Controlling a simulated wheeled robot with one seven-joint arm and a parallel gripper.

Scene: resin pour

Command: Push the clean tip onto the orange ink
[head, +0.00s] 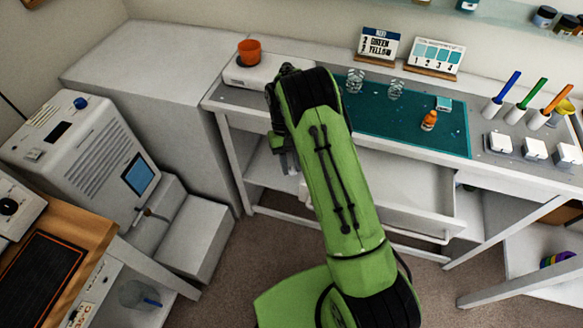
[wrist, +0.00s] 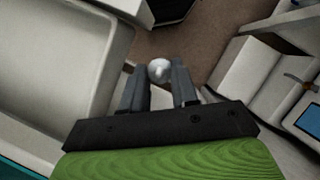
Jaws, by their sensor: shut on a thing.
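A small orange bottle (head: 429,120), which looks like the orange ink, stands on the right part of the green mat (head: 385,118). My gripper (head: 287,160) is in front of the bench, to the left of the mat and well away from the bottle. In the wrist view my gripper (wrist: 159,80) is shut on a small silvery round thing (wrist: 159,70) at its fingertips. I cannot tell whether this is the clean tip. No other tip can be made out.
An open drawer (head: 400,200) juts out below the bench, right of my gripper. Clear glass cups (head: 355,80) and a small teal-labelled box (head: 444,103) stand on the mat. Blue, green and orange pens (head: 507,88) stand at right.

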